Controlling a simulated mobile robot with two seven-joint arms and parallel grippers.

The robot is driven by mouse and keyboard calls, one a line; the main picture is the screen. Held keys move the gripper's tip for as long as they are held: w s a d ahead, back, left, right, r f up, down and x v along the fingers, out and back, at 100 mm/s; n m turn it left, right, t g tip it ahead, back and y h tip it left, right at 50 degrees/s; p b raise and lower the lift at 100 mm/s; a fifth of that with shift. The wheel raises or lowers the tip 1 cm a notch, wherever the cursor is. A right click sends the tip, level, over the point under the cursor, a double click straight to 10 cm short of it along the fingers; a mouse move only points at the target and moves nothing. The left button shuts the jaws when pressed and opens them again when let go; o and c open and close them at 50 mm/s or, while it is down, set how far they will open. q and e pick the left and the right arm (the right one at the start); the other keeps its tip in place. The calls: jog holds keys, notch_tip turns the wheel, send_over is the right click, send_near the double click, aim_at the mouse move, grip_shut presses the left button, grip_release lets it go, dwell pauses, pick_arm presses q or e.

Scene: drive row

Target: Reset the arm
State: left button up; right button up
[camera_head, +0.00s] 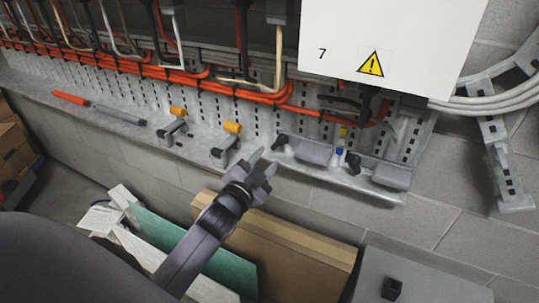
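My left gripper (264,160) is in the middle of the view, at the end of the dark grey arm that rises from the bottom. Its two fingertips are apart, with nothing visible between them. It appears in front of the lower edge of the perforated metal rail (190,158), just right of a bracket with an orange knob (232,128). I cannot tell whether it touches the rail. My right gripper is not in view.
A white cabinet (400,40) marked 7 hangs above. Orange cables (150,72) run along the rail. A red-and-grey rod (118,115) and grey-and-black fittings (310,152) are on its ledge. A cardboard box (300,255) and a green panel (180,240) stand below.

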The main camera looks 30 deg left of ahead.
pick_arm(q)
jog(key=shift+s, duration=0.3)
dwell(0.4)
jog(key=s+d+f+n+g+h, duration=0.1)
jog(key=s+d+f+n+g, duration=0.1)
jog(key=s+f, duration=0.7)
jog(key=s+d+f+n+g+h+p, duration=0.1)
jog(key=s+d+f+n+g+h, duration=0.1)
jog(key=s+d+f+g, duration=0.3)
jog(key=s+d+f, duration=0.1)
jog(key=s+f, duration=0.3)
jog(key=s, duration=0.5)
jog(key=shift+d+f+n+g, duration=0.3)
jog(key=shift+d+f+n, duration=0.1)
